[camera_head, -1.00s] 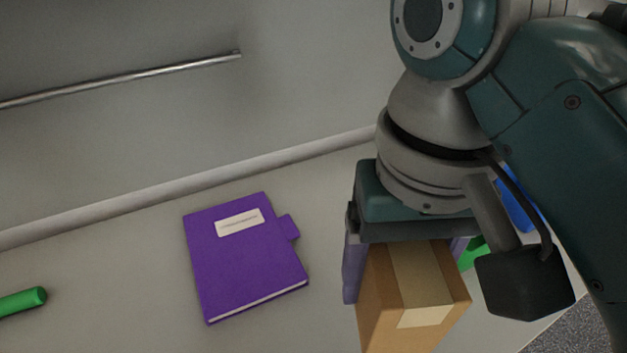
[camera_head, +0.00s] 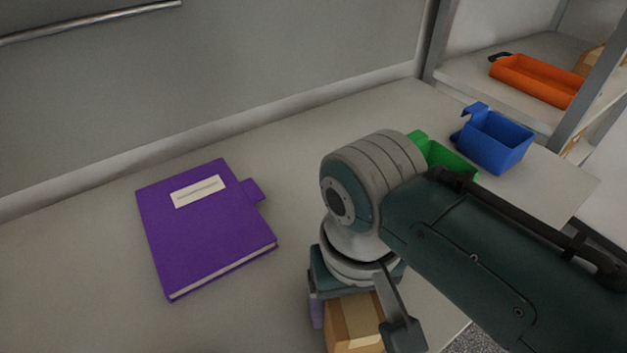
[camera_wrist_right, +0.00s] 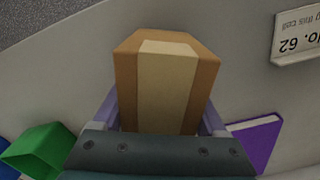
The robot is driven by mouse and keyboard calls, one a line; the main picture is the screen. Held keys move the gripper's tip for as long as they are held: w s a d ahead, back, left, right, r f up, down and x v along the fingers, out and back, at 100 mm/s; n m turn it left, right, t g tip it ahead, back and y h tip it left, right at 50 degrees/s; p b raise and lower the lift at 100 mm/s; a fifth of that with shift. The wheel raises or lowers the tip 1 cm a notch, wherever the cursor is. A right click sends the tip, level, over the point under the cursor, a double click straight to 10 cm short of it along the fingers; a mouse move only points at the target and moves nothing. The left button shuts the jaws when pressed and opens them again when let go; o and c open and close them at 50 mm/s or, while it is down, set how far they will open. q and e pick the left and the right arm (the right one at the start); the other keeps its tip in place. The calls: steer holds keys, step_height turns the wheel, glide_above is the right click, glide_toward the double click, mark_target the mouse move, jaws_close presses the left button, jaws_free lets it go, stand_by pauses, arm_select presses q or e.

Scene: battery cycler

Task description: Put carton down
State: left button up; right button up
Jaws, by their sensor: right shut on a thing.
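The carton (camera_head: 354,322) is a brown box with a pale tape strip. My right gripper (camera_wrist_right: 163,118) is shut on it, with one purple finger on each side in the right wrist view, where the carton (camera_wrist_right: 168,80) fills the middle. In the head view it hangs below my right wrist near the bottom edge, over the front of the table (camera_head: 90,285). I cannot tell whether its underside touches the table. My left gripper is not in view.
A purple binder (camera_head: 205,228) lies left of the carton. A green bin (camera_head: 440,158) and a blue bin (camera_head: 495,140) stand at the back right. An orange tray (camera_head: 540,80) is on a shelf beyond. The table between binder and back wall is clear.

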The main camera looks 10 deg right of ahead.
steer(key=shift+f, duration=0.2)
steer(key=o, duration=1.5)
steer(key=shift+r, duration=0.6)
step_height(320, 180, up, 11)
steer(key=p, duration=0.3)
steer(key=shift+r, duration=0.2)
steer(key=shift+s+d+f, duration=0.15)
steer(key=shift+s+f, duration=0.05)
steer(key=s+d+r+n+t, duration=0.2)
steer(key=s+d+t, duration=0.1)
steer(key=s+d, duration=0.6)
steer(key=shift+s+r+n+t, duration=0.3)
steer(key=shift+s+r, duration=0.1)
steer(key=shift+s, duration=0.8)
